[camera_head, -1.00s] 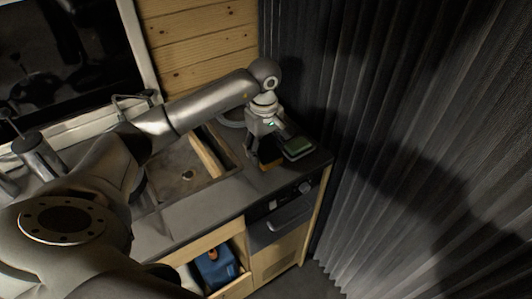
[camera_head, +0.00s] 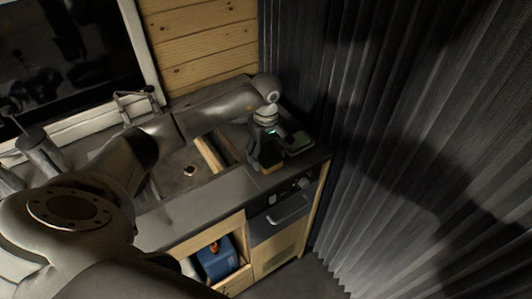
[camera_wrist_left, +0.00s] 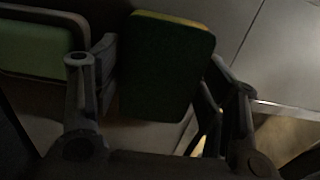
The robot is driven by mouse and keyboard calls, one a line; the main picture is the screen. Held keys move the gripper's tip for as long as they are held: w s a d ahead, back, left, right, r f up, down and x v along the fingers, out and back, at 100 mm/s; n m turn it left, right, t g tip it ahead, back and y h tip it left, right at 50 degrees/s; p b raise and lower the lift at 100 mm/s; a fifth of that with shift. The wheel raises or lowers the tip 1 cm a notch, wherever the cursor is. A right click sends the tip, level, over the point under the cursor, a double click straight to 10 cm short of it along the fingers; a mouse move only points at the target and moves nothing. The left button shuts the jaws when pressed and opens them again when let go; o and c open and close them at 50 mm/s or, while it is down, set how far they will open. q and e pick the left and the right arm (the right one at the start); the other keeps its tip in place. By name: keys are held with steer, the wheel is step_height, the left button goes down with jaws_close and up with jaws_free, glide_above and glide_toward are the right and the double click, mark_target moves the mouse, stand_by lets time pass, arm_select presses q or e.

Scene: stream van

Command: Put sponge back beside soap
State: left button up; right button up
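The sponge (camera_wrist_left: 165,62), dark green with a yellow edge, is between the two fingers of my left gripper (camera_wrist_left: 160,85) in the left wrist view. The fingers appear to touch it on both sides. In the head view my left gripper (camera_head: 267,158) points down at the right end of the counter, and a little of the sponge's yellow edge (camera_head: 268,169) shows under it. The green soap (camera_wrist_left: 35,48) lies in a dark dish to the left of the sponge in the wrist view. The soap (camera_head: 298,142) is just right of my gripper in the head view. My right gripper is not in view.
The sink (camera_head: 185,172) is left of the gripper, with a wooden board (camera_head: 210,154) across it. A ribbed dark curtain (camera_head: 400,150) hangs right of the counter. An open compartment below holds a blue container (camera_head: 215,258).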

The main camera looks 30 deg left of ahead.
mark_target(266, 153)
arm_select(q)
steer(key=shift+o, duration=0.4)
steer(key=shift+r, duration=0.1)
steer(key=shift+r, duration=0.2)
step_height(266, 153, up, 12)
steer(key=b, duration=0.3)
steer(key=shift+f, duration=0.15)
